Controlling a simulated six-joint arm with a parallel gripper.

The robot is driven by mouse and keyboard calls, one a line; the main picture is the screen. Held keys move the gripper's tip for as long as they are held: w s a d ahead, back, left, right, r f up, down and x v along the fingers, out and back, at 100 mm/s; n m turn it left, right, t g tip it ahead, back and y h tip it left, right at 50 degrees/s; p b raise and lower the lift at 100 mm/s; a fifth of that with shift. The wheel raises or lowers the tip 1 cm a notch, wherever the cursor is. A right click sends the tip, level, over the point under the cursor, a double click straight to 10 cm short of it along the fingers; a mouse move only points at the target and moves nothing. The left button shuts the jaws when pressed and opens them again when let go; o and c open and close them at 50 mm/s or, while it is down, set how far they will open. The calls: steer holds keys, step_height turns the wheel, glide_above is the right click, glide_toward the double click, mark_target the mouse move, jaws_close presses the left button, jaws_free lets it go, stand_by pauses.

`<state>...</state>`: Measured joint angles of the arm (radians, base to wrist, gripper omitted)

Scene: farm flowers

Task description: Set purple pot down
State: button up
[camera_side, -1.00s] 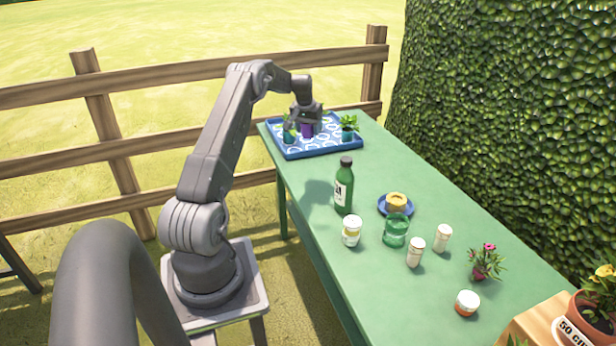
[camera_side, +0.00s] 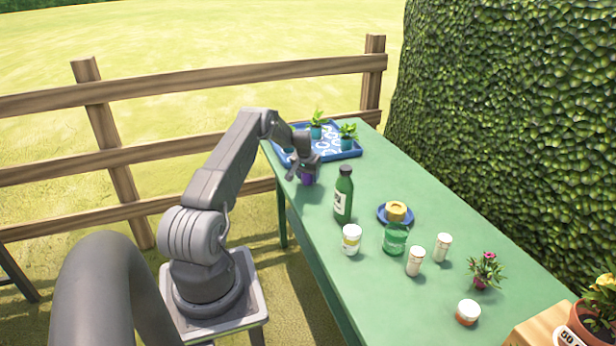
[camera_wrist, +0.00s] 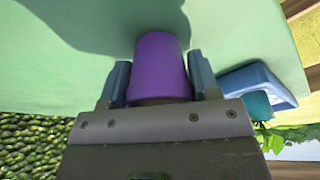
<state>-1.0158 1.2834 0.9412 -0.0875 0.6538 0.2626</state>
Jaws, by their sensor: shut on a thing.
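The purple pot (camera_wrist: 160,66) is between the two fingers of my gripper (camera_wrist: 160,82) in the wrist view. My gripper is shut on it. In the side view the purple pot (camera_side: 307,178) shows below my gripper (camera_side: 305,168), in front of the blue tray's near edge and over the green table. I cannot tell whether the pot's base touches the table. The plant in the pot is mostly hidden by the gripper.
The blue tray (camera_side: 347,153) at the table's far end holds teal pots with plants (camera_side: 316,131). A green bottle (camera_side: 343,197) stands close to the right of my gripper. Jars, shakers, a plate and a flowering plant (camera_side: 485,270) stand nearer. The table's left edge is close.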

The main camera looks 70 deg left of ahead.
steer(key=shift+f, duration=0.2)
steer(key=o, duration=0.9)
steer(key=shift+o, duration=0.2)
